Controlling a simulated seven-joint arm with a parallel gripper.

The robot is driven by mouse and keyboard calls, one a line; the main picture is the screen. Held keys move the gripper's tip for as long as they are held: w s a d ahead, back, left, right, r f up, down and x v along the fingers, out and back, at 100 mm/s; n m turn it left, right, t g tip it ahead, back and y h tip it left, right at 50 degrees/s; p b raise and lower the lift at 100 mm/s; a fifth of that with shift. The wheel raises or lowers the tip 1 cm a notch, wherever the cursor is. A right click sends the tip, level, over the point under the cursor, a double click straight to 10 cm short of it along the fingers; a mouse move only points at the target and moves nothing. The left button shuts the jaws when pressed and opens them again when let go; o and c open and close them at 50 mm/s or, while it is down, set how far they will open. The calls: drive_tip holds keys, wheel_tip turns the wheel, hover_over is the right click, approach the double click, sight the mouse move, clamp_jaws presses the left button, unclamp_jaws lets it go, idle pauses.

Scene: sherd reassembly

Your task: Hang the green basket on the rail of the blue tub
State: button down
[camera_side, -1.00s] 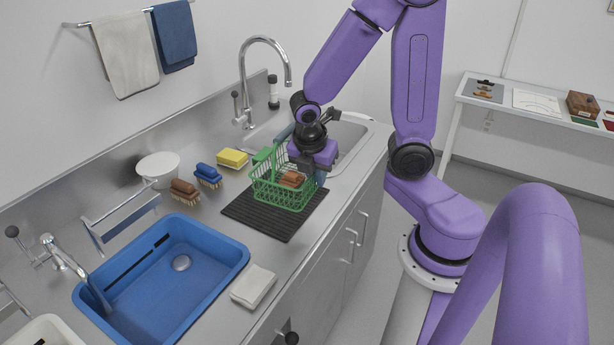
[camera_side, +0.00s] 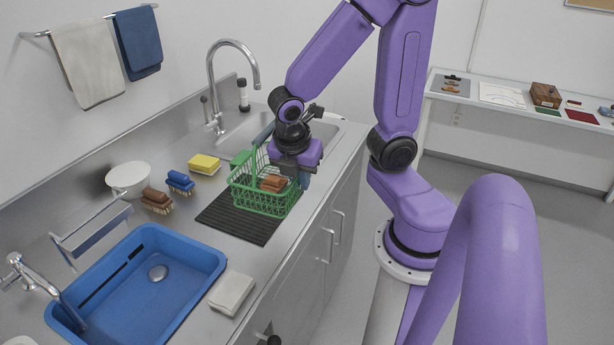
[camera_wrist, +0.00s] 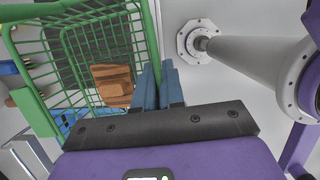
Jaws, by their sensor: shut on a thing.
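The green basket (camera_side: 264,200) is an open wire basket over the black ribbed mat, upright; I cannot tell whether its base touches the mat. A flat green piece (camera_side: 241,158) shows at its far side, and a brown block (camera_side: 272,184) lies inside. My gripper (camera_side: 290,172) is shut on the basket's right side. In the wrist view the blue-grey fingers (camera_wrist: 164,80) close on the green rim of the basket (camera_wrist: 70,15); the brown block also shows there (camera_wrist: 112,82).
A yellow sponge (camera_side: 205,164), a white bowl (camera_side: 128,178) and a tall faucet (camera_side: 212,80) stand along the back.

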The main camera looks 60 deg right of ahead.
sight(236, 205)
drive_tip(key=w+a, duration=0.9)
drive_tip(key=a, duration=0.1)
drive_tip(key=shift+w+a, duration=0.4)
drive_tip(key=w+a+f, duration=0.1)
drive_tip(key=w+a, duration=0.3)
drive_tip(key=a, duration=0.3)
drive_tip(key=w+a+f, duration=0.2)
drive_tip(key=w+a, duration=0.2)
drive_tip(key=a, duration=0.2)
drive_tip(key=w+f, duration=0.3)
drive_tip(key=w, duration=0.3)
drive_tip(key=shift+w+f+m, duration=0.2)
drive_tip(key=shift+f+m, duration=0.05)
drive_tip(key=shift+m, duration=0.15)
drive_tip(key=shift+f, duration=0.1)
drive_tip(key=c, duration=1.2)
unclamp_jaws()
drive_tip(key=shift+o, duration=0.2)
